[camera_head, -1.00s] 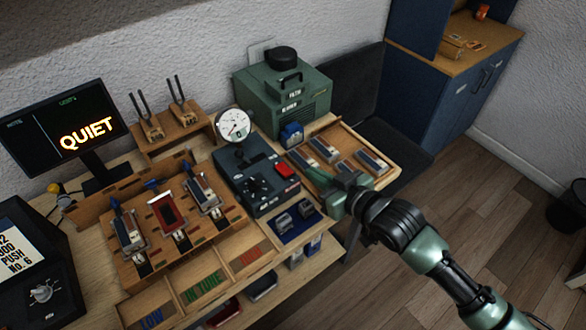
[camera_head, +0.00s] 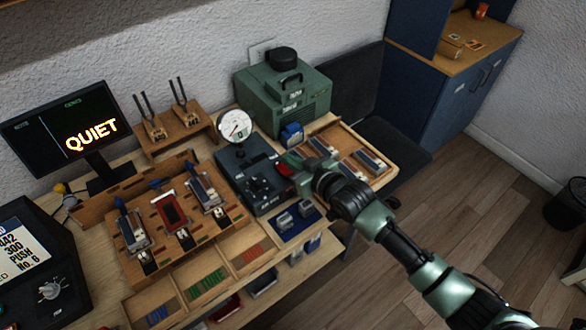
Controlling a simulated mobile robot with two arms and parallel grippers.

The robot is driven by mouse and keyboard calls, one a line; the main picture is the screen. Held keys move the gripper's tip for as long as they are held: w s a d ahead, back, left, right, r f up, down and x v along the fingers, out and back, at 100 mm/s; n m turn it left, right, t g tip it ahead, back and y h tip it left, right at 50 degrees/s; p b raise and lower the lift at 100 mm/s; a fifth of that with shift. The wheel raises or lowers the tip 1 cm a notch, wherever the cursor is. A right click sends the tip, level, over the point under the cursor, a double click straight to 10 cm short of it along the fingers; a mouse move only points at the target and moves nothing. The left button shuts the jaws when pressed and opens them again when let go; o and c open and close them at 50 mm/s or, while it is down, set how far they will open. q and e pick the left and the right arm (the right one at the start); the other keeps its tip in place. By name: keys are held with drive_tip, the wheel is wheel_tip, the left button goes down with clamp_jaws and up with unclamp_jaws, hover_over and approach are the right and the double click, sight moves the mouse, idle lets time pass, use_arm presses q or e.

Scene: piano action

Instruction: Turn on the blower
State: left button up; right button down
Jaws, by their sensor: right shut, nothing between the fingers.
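The green blower box (camera_head: 290,98) with a black top cap and handle stands at the back of the bench. A dark control box (camera_head: 245,170) with a black knob, a round white gauge (camera_head: 235,126) behind it and a red switch (camera_head: 284,169) on its right side sits in front of the blower. My right gripper (camera_head: 298,168) is at the red switch and partly covers it. Its fingers are shut with nothing held; whether they touch the switch, I cannot tell. My left gripper is out of view.
A wooden tray (camera_head: 385,152) with several grey blocks lies right of my gripper. A wooden rack (camera_head: 140,207) with three key units and a monitor (camera_head: 62,127) reading QUIET are at left. A blue mat (camera_head: 298,231) with small parts lies in front.

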sight(284, 168)
drive_tip(key=shift+s+d+f+p, duration=0.15)
drive_tip(key=shift+s+f, duration=0.05)
drive_tip(key=shift+f, duration=0.75)
drive_tip(key=shift+s+d+f+p, duration=0.15)
drive_tip(key=shift+s+f, duration=0.05)
drive_tip(key=shift+f, duration=0.75)
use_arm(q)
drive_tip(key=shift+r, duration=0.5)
